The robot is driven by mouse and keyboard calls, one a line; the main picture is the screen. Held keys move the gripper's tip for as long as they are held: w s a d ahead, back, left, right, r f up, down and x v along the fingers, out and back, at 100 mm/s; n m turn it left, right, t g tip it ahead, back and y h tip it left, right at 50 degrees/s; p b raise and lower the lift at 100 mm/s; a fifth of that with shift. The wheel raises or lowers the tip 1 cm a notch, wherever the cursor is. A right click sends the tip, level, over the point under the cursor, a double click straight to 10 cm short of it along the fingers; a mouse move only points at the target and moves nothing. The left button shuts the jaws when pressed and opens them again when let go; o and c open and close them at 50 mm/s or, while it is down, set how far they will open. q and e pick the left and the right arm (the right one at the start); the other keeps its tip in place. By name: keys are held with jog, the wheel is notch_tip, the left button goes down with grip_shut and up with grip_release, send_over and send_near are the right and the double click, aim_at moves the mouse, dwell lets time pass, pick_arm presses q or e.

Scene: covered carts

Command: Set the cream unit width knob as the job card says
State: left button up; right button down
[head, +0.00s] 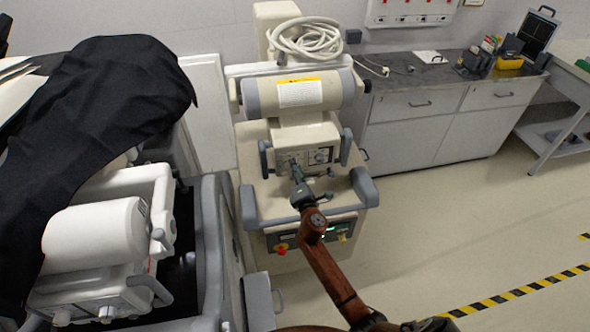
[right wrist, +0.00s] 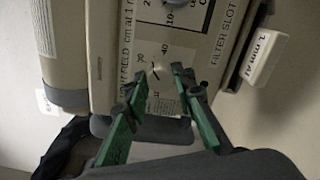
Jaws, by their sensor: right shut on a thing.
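The cream unit (head: 310,135) stands upright in the middle of the head view, with a drum-like head above a small control panel (head: 322,157). My right gripper (head: 297,172) reaches this panel from the front. In the right wrist view its green fingers (right wrist: 159,76) are shut on a small pale knob (right wrist: 157,71) with a dark pointer mark, on a dial with printed numbers. Part of the dial's lettering is hidden by the fingers. Another dial (right wrist: 173,4) sits beside it. I cannot make out a job card. My left gripper is out of view.
A second unit (head: 95,240), partly under a black cover (head: 110,95), stands close on the left. A grey-topped counter (head: 440,80) runs along the back wall. Grey handles (head: 364,187) stick out near my right arm. The floor on the right is open.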

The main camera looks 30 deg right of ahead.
jog(key=shift+f+m, duration=0.1)
jog(key=shift+m, duration=0.7)
jog(key=c, duration=1.6)
grip_release()
jog(key=v, duration=1.2)
